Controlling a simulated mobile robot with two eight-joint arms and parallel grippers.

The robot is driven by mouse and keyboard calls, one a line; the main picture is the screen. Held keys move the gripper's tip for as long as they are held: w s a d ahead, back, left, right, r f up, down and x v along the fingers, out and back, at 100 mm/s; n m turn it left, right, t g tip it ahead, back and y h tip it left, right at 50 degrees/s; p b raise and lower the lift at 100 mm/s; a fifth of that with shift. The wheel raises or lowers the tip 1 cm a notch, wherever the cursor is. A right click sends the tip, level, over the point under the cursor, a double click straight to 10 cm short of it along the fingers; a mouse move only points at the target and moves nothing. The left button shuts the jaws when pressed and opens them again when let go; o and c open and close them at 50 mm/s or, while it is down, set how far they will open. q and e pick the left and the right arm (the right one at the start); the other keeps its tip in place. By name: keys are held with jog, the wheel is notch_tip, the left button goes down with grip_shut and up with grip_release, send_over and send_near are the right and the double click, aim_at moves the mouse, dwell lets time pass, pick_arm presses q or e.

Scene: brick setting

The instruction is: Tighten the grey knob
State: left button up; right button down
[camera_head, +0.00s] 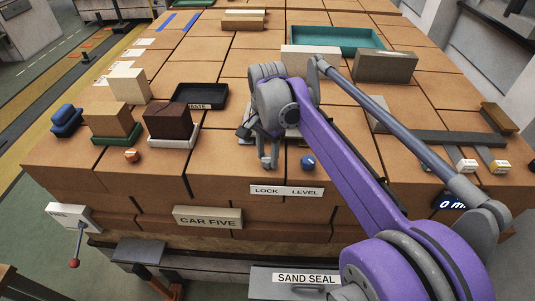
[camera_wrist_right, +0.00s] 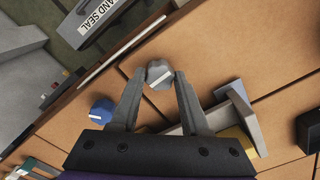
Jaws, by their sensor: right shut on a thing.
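The grey knob (camera_wrist_right: 160,73) shows in the wrist view, with a pale pointer line running diagonally across its face. My right gripper (camera_wrist_right: 160,82) has one finger on each side of it and is shut on it. In the head view my right gripper (camera_head: 267,163) reaches down at the front edge of the brick stack, above the word LOCK on the label (camera_head: 286,191). There the gripper hides most or all of the grey knob. My left gripper is not in view.
A blue knob (camera_head: 308,163) sits close to the right of the gripper; the wrist view shows it too (camera_wrist_right: 102,110). An orange knob (camera_head: 131,156) is farther left. A black tray (camera_head: 200,96) and a dark brick (camera_head: 168,121) stand left of the gripper. A green tray (camera_head: 335,39) lies behind.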

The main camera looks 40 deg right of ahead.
aim_at(267, 158)
dwell(0.5)
jog(key=shift+c, duration=1.9)
grip_release()
notch_tip(267, 158, up, 11)
jog(key=shift+p, duration=0.35)
jog(key=shift+f, duration=0.15)
jog(key=s+a+f+n+t, duration=0.2)
jog(key=s+a+f+n, duration=0.2)
jog(key=f, duration=0.3)
jog(key=s+a+f+n+t, duration=0.2)
jog(key=s+a+f+n, duration=0.1)
jog(key=a+f+n, duration=0.2)
jog(key=s+a+f+n+t, duration=0.1)
jog(key=s+a+f+n, duration=0.3)
jog(key=f+n, duration=0.3)
notch_tip(267, 158, down, 3)
jog(key=shift+s+a+r+t, duration=0.1)
jog(key=shift+s+a+t, duration=0.25)
jog(key=shift+a, duration=0.35)
